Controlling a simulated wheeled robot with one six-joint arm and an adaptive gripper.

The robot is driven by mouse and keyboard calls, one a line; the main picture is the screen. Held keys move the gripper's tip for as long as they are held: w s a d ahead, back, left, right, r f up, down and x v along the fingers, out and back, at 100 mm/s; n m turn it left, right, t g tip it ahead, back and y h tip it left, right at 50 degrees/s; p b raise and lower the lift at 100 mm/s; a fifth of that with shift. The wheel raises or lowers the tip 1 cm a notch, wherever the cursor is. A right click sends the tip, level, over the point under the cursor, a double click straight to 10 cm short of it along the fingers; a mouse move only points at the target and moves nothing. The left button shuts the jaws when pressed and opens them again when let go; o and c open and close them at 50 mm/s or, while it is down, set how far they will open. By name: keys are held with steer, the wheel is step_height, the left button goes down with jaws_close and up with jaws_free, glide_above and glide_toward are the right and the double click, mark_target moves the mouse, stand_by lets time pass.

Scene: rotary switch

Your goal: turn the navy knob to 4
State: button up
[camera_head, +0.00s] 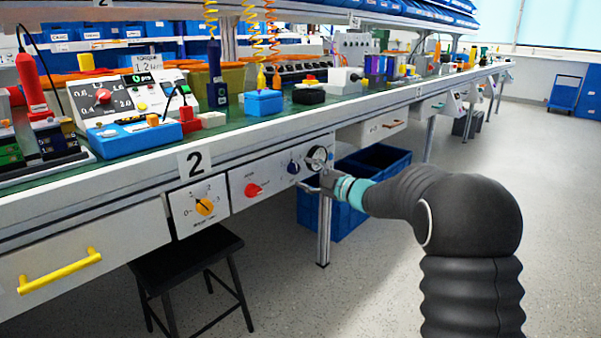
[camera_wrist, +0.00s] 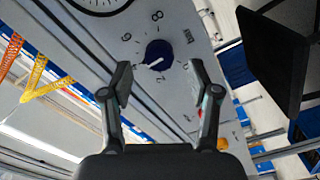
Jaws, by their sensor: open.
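The navy knob (camera_wrist: 158,54) is a round dark-blue dial on a pale panel, ahead of my gripper (camera_wrist: 160,74) in the wrist view. My gripper is open, with one finger on either side of the knob's line and no visible contact. The knob's white pointer line runs to the lower left in that view. Printed digits 8, 6, 2 and what looks like 0 stand around it; I see no 4, and the left finger covers part of that side. In the head view the knob (camera_head: 293,167) sits left of my gripper (camera_head: 319,182).
A red knob (camera_head: 253,190) is left on the same panel, and a yellow knob (camera_head: 205,207) is on another. A round gauge (camera_head: 317,155) is just right of the navy knob. Blue bins (camera_head: 347,208) stand below. A black stool (camera_head: 186,257) is under the bench.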

steer(key=v, duration=0.8)
steer(key=shift+s+d, duration=0.3)
